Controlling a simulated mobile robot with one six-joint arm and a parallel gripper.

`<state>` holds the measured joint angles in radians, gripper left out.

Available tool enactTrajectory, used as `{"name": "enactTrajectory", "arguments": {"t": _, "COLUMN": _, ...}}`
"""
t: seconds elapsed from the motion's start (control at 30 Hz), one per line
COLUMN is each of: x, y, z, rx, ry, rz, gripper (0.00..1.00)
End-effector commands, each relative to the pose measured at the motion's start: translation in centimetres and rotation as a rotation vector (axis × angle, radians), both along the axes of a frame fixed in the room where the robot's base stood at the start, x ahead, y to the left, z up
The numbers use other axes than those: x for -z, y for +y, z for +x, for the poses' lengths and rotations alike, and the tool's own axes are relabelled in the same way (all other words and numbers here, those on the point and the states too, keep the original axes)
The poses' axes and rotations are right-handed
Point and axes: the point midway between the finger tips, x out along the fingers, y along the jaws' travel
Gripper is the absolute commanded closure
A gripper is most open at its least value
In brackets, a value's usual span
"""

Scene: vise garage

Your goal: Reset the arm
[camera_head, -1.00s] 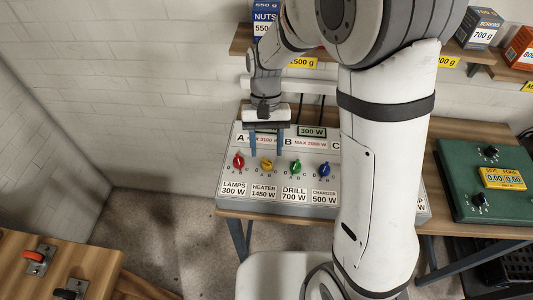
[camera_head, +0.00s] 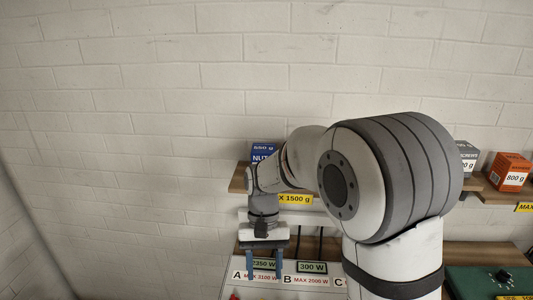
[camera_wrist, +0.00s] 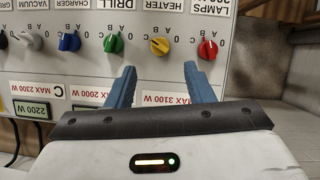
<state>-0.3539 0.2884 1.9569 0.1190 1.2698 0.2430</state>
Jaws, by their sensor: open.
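My gripper (camera_head: 264,268) hangs at the end of my bent arm, in front of the control panel (camera_head: 310,280). Its two blue fingers are apart with nothing between them. In the wrist view the fingers of my gripper (camera_wrist: 164,88) point toward the panel's knobs, which appear upside down: a red knob (camera_wrist: 207,49), a yellow knob (camera_wrist: 160,46), a green knob (camera_wrist: 114,44) and a blue knob (camera_wrist: 69,42). The fingers look apart from the knobs. In the head view the knobs are mostly below the picture's edge.
A wall shelf (camera_head: 238,180) behind my arm holds a blue nuts box (camera_head: 263,152) and, at right, an orange box (camera_head: 508,171) and a grey box (camera_head: 466,156). A green device (camera_head: 490,282) sits at the lower right. The wall above is bare.

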Motion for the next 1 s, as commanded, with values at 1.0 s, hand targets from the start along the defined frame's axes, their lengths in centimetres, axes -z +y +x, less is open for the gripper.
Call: {"name": "enactTrajectory", "arguments": {"t": 1.0, "x": -7.6, "y": -15.9, "z": -11.6, "rx": 0.055, "ry": -0.656, "rz": 0.012, "gripper": 0.52}}
